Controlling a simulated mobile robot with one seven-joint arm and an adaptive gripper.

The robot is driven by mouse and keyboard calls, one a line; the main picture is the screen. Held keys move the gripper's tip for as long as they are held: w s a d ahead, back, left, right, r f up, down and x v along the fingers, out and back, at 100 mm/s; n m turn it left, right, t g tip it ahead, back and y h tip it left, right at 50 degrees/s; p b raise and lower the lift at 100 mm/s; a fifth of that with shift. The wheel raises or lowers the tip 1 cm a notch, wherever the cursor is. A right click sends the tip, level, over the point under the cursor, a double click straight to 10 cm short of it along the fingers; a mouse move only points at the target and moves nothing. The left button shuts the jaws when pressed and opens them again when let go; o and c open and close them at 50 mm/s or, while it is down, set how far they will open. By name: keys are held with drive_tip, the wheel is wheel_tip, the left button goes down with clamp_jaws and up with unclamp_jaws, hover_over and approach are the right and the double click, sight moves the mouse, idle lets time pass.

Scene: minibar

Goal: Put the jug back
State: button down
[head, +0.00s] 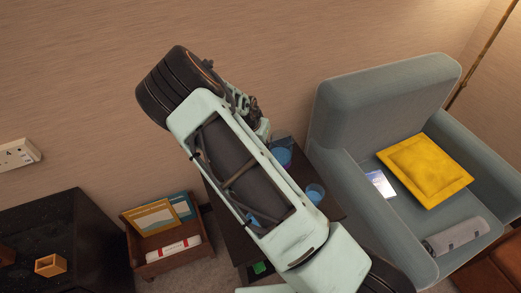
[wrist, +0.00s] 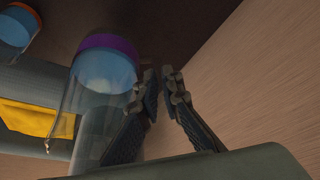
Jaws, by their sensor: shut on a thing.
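The jug (wrist: 105,75) is clear glass with blue contents and a purple band at its far end. In the wrist view it lies just left of my gripper (wrist: 164,72), one finger overlapping its side. My gripper is shut on the jug, but the exact contact on its wall is hard to see. In the head view the blue jug (head: 283,152) shows beside my gripper (head: 262,130), at the back of the small dark table (head: 330,207). My arm hides part of the table. I cannot tell whether the jug touches the tabletop.
A blue glass (head: 315,193) stands on the table; a blue one with an orange band (wrist: 15,28) shows in the wrist view. A grey armchair (head: 385,85) with a yellow cushion (head: 425,170) stands close right. The wall (wrist: 255,80) is close behind. A magazine box (head: 168,258) stands left.

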drive_tip(key=shift+w+f, duration=0.65)
drive_tip(key=shift+f, duration=0.6)
drive_tip(key=shift+w+f, duration=0.65)
drive_tip(key=shift+f, duration=0.6)
drive_tip(key=shift+w+f, duration=0.65)
drive_tip(key=shift+f, duration=0.7)
drive_tip(key=shift+f, duration=0.15)
drive_tip(key=c, duration=2.1)
unclamp_jaws()
drive_tip(key=shift+s, duration=0.1)
drive_tip(key=v, duration=1.2)
drive_tip(key=shift+r+p, duration=0.25)
drive_tip(key=shift+p, duration=0.1)
drive_tip(key=shift+r, duration=0.1)
